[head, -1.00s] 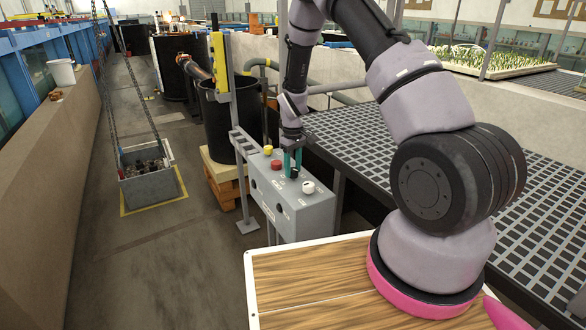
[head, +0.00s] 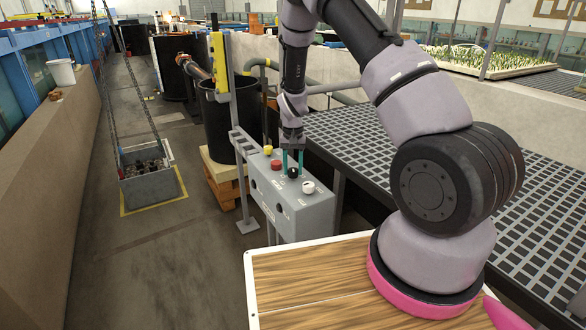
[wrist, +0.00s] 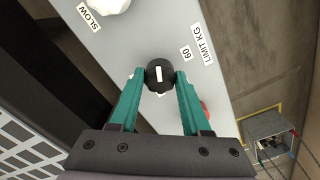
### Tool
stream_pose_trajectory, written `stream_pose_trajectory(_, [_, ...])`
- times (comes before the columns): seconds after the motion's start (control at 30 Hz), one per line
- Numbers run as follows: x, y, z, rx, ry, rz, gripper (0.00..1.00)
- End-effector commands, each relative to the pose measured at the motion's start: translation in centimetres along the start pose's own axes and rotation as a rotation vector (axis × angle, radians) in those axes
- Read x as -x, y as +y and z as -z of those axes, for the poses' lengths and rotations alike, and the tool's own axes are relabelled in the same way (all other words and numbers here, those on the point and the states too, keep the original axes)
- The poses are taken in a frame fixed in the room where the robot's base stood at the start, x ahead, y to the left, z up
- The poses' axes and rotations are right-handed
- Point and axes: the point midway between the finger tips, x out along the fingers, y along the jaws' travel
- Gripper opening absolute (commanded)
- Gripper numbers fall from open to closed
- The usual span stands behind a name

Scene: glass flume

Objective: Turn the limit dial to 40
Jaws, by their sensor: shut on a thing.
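The limit dial is a small black knob with a white pointer line, on top of a grey control box (head: 300,212). In the wrist view the dial (wrist: 158,71) sits between the two teal fingertips of my gripper (wrist: 161,77), which is shut on it. Its white line runs nearly straight up and down in that picture. The labels "LIMIT KG" (wrist: 207,43) and "60" (wrist: 187,53) lie to its right; no "40" is readable. In the head view my gripper (head: 293,166) reaches down to the dial (head: 293,173) from above.
A white knob (head: 308,187) is nearer on the box, by the "SLOW" label (wrist: 88,18). A red button (head: 276,164) and a yellow one (head: 267,150) are farther along. A dark grating (head: 370,150) lies right of the box. A grey crate (head: 150,187) hangs on chains at left.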

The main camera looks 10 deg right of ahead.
Motion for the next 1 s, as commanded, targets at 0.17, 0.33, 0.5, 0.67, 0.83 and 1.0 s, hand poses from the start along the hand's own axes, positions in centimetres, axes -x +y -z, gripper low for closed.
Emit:
stream_pose_trajectory(0.17, [0.08, -0.06, 0.06, -0.075, 0.002, 0.001, 0.0])
stream_pose_trajectory(0.33, [0.08, -0.01, 0.09, -0.113, 0.002, 0.001, 0.0])
stream_pose_trajectory(0.5, [0.09, 0.0, 0.1, -0.126, 0.002, 0.001, 0.0])
stream_pose_trajectory(0.67, [0.09, 0.0, 0.11, -0.126, 0.002, 0.001, 0.0])
stream_pose_trajectory(0.83, [0.09, 0.0, 0.11, -0.126, 0.003, 0.001, 0.51])
stream_pose_trajectory(1.0, [0.06, 0.0, 0.08, -0.126, 0.002, 0.001, 0.77])
